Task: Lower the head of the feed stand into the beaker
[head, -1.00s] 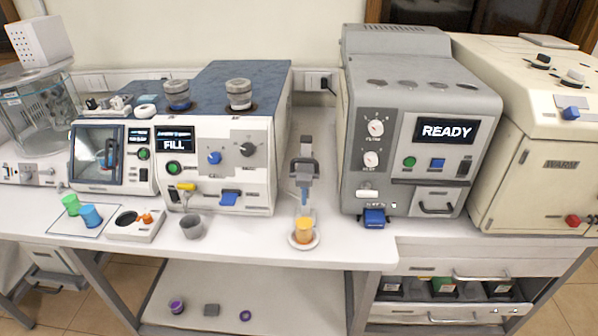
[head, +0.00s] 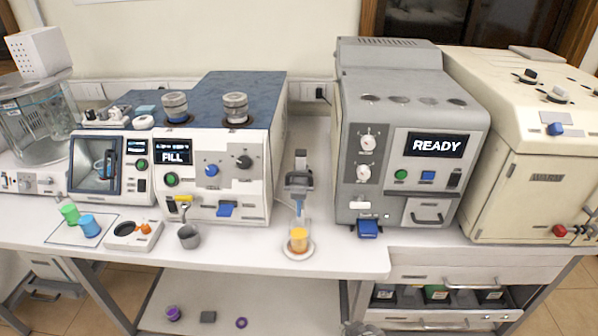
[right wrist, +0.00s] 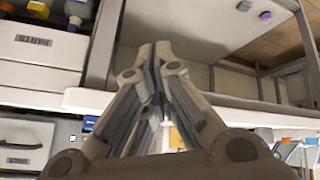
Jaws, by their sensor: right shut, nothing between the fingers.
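The feed stand (head: 299,162) is a slim grey upright at the back of the bench, between the white and grey machines. Its dark grey head (head: 299,181) has a blue lower part (head: 299,205) pointing down over the beaker. The beaker (head: 299,240) is small and clear with orange contents, on a white round base. I cannot tell whether the head's tip is inside the rim. My right gripper (head: 362,328) shows only partly at the bottom edge of the head view, low and in front of the bench. In the right wrist view my right gripper (right wrist: 153,50) is shut and empty.
The grey READY machine (head: 410,150) stands right of the stand, the white FILL machine (head: 215,155) left. A grey metal cup (head: 188,236) stands on the bench left of the beaker. Drawers (head: 445,272) lie below right. Bench in front of the beaker is clear.

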